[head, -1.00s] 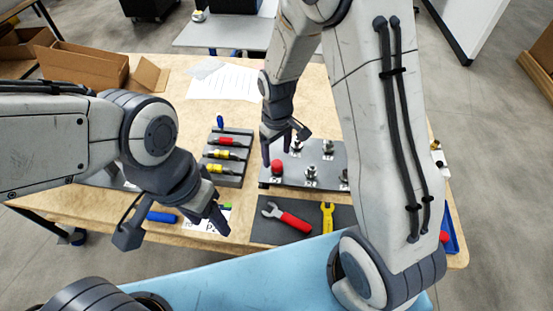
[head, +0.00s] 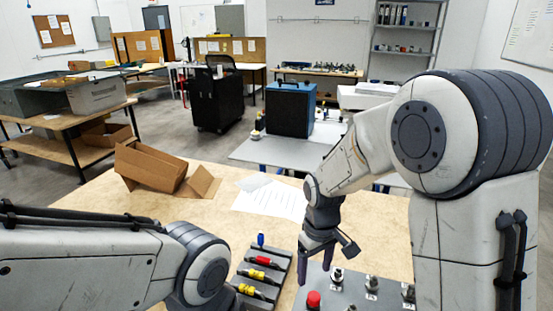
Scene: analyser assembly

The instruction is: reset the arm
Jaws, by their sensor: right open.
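My right arm comes in from the right, and its gripper (head: 316,268) points down above the far left part of a grey panel (head: 330,301) with metal fittings and a red button (head: 313,299). The right gripper is open and empty. My left arm (head: 90,262) reaches in from the lower left. Its gripper is below the picture's edge and out of view.
A dark rack of screwdrivers (head: 262,272) lies left of the panel. Paper sheets (head: 271,197) and an open cardboard box (head: 152,169) lie at the back of the wooden table (head: 110,197). A second table with a blue case (head: 291,108) stands behind.

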